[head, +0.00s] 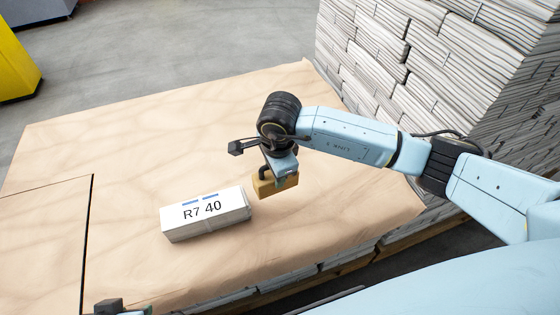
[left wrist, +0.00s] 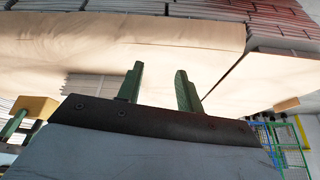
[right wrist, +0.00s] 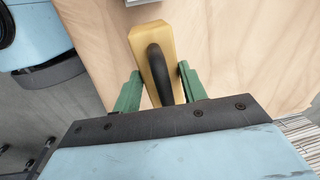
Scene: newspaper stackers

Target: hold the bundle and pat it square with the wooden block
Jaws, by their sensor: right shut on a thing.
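The white bundle (head: 205,213), labelled "R7 40", lies flat on the tan sheet-topped surface in the head view. Its striped edge shows behind the fingers in the left wrist view (left wrist: 88,83). My right gripper (head: 270,168) is shut on the wooden block (head: 275,184), just right of the bundle's far end. The right wrist view shows the block (right wrist: 151,48) and its black handle between the green fingers. My left gripper (left wrist: 161,82) is open and empty, with its fingers spread. Only a bit of it shows at the head view's bottom edge (head: 122,308), nearer than the bundle.
The tan surface (head: 130,130) is clear around the bundle, with a dark seam (head: 89,235) at left. Tall newspaper stacks (head: 430,75) stand at the back right. A yellow object (head: 15,65) stands on the floor at far left.

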